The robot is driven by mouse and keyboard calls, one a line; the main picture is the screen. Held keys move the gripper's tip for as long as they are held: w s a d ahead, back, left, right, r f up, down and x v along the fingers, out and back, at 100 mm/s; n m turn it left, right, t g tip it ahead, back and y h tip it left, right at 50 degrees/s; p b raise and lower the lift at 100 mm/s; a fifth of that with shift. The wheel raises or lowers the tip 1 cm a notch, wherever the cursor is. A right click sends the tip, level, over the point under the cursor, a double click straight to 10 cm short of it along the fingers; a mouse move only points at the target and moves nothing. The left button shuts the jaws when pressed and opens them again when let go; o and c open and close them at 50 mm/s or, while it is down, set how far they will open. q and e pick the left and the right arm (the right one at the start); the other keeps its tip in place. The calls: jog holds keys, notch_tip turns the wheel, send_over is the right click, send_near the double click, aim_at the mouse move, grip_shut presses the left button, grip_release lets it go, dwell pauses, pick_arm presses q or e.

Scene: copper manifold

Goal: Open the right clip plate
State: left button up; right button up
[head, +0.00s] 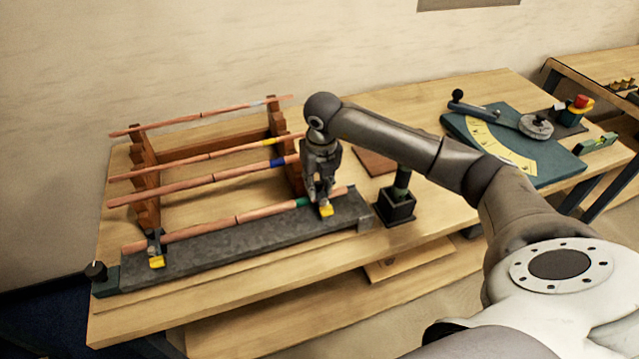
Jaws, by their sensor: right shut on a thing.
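The right clip plate (326,210) shows as a small yellow tab at the right part of a grey stone-like base (230,247). My right gripper (321,198) comes down from above and is shut on the clip plate; its fingers hide part of the clip. A copper pipe (235,220) with a green band lies along the base, running to the right clip. The left clip (156,261) is another yellow tab near the base's left end. Whether the right clip plate is open or closed cannot be told. My left gripper is not in view.
A wooden rack (147,185) behind the base holds several copper pipes with coloured bands. A dark block with an upright handle (396,205) stands close to the right of the base. A teal bending board (510,140) lies farther right.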

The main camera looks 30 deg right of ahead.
jog(key=shift+w+d+r, duration=0.15)
jog(key=shift+w+r, duration=0.15)
jog(key=shift+w, duration=0.15)
jog(key=shift+w+r+g, duration=0.15)
jog(key=shift+w+g, duration=0.25)
jog(key=shift+w, duration=0.05)
jog(key=shift+w+d+g, duration=0.15)
jog(key=shift+w+g, duration=0.15)
jog(key=shift+w, duration=0.15)
jog(key=shift+w+d+f+g+y+b, duration=0.1)
jog(key=shift+w+f+g+y+b, duration=0.15)
jog(key=shift+g, duration=0.2)
jog(key=shift+w+d+f+g+y+b, duration=0.1)
jog(key=shift+w+g+y+b, duration=0.1)
jog(key=shift+w+g, duration=0.2)
